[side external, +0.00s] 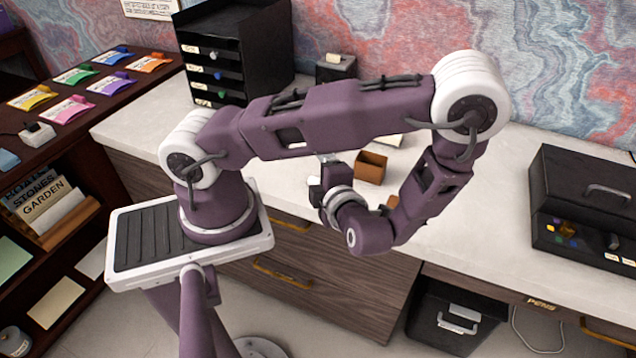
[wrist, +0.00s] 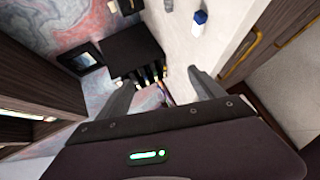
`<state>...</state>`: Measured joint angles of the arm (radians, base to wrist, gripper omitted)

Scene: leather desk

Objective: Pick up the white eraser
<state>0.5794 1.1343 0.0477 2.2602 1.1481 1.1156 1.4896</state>
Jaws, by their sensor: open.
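My gripper (wrist: 163,84) is open in the wrist view, with its two fingers spread apart. Small, blurred items show between and beyond the fingers, and I cannot tell that the gap holds anything. In the side view my gripper (side external: 322,182) is over the front part of the white counter, partly hidden by my own arm. A small white object with a blue part (wrist: 199,19) lies on the counter in the wrist view, apart from the fingers. I cannot tell whether it is the white eraser. No eraser is clearly recognizable in the side view.
A small brown box (side external: 371,168) stands on the counter (side external: 500,220) close to my gripper. A black drawer unit (side external: 215,75) stands at the back left and a black case (side external: 585,205) at the right. The counter between the brown box and the case looks mostly clear.

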